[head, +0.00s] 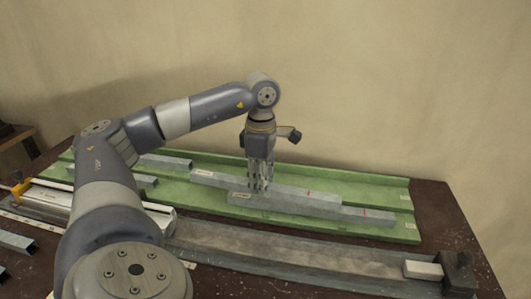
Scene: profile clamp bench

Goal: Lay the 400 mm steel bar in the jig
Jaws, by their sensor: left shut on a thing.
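My left gripper (261,187) points down over the green tray (405,200) and is shut on a long grey steel bar (325,212), the front one of two long bars there. It holds the bar near its left end, beside a small label too small to read. The bar has a red mark near its right end and lies low over the tray; I cannot tell whether it touches it. The jig is a long grey bed (300,254) in front of the tray, with a dark end stop (458,271) at its right. My right gripper is out of view.
A second long bar (310,194) lies just behind the held one, with a red mark. Shorter bars (165,161) lie at the tray's left. A pale block (422,269) sits by the end stop. The jig's middle is clear. My left arm hides part of the jig's left side.

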